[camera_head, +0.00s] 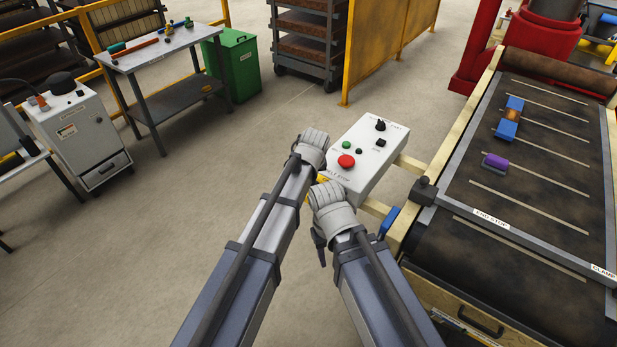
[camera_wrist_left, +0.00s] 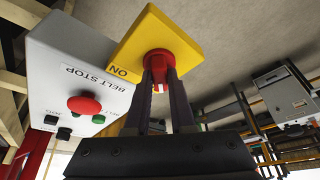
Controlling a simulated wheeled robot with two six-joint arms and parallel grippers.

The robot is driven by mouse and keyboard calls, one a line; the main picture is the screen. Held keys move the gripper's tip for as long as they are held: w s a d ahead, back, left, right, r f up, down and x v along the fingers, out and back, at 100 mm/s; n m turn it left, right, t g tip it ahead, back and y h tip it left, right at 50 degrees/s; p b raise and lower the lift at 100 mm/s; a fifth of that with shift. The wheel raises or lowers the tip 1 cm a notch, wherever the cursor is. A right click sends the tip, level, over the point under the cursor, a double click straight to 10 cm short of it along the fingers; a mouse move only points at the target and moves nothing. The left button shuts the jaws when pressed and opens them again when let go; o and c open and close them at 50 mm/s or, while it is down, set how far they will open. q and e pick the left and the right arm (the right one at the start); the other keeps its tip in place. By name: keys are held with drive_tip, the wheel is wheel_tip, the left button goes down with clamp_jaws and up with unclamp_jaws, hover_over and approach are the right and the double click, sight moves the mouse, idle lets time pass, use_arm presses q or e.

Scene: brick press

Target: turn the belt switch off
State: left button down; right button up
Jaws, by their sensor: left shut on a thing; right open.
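The belt switch is a red knob (camera_wrist_left: 159,62) on a yellow plate (camera_wrist_left: 137,42) marked ON, at the side of the grey control box. In the left wrist view my left gripper (camera_wrist_left: 160,80) is shut on the red knob. In the head view only a sliver of the yellow plate (camera_head: 322,179) shows between my arms, and the knob is hidden.
The belt (camera_head: 520,200) lies at the right, carrying a blue piece with an orange part (camera_head: 511,115) and a purple piece (camera_head: 495,162). A work table (camera_head: 160,50), green bin (camera_head: 236,68) and grey cabinet (camera_head: 85,140) stand at the back left. Floor left of my arms is clear.

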use_arm(q)
drive_tip(key=c, duration=0.8)
unclamp_jaws()
drive_tip(key=shift+o, duration=0.2)
drive_tip(key=shift+r, duration=0.1)
drive_tip(key=p+v, duration=0.7)
drive_tip(key=shift+r, duration=0.3)
drive_tip(key=shift+s, duration=0.1)
